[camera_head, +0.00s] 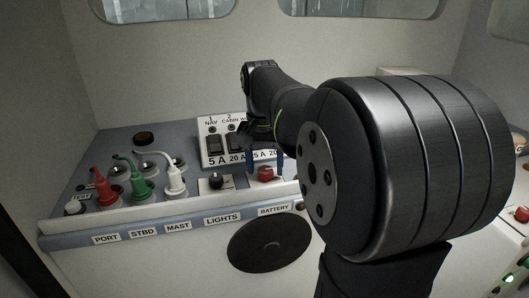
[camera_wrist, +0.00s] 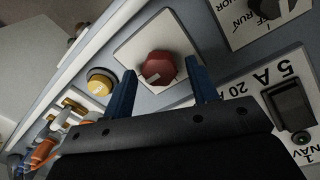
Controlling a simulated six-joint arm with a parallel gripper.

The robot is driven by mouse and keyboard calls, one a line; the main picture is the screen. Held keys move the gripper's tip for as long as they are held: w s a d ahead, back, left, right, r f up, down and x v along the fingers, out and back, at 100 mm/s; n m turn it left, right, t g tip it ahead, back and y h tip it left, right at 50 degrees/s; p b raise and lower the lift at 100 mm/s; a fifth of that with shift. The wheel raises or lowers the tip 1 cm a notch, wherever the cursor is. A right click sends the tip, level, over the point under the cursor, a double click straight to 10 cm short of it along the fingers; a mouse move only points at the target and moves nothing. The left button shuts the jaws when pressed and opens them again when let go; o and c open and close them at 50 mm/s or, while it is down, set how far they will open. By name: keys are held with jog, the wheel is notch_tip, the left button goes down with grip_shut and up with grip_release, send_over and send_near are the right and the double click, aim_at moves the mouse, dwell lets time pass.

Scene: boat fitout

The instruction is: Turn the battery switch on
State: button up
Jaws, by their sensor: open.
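The battery switch is a red knob (camera_head: 265,173) on a white square plate, above the BATTERY label (camera_head: 275,210) on the console's front edge. In the wrist view the red knob (camera_wrist: 160,67) shows a pale mark on its lower-left side. My gripper (camera_head: 265,163) is open, with one blue finger on each side of the knob. In the wrist view my gripper (camera_wrist: 161,82) has its fingers apart and the knob appears between them. I cannot tell whether either finger touches it.
A black rotary knob (camera_head: 216,181) sits left of the red one. A rocker switch panel (camera_head: 213,152) stands behind. Red, green and white levers (camera_head: 122,170) rise further left. A yellow button (camera_wrist: 100,82) lies beside the switch in the wrist view. My arm hides the console's right part.

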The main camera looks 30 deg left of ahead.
aim_at(262, 169)
notch_tip(262, 169, up, 17)
jog(key=shift+s+a+r, duration=0.15)
jog(key=shift+a, duration=0.2)
dwell(0.6)
jog(key=f, duration=1.7)
jog(key=shift+d+f, duration=0.25)
jog(key=shift+d, duration=0.1)
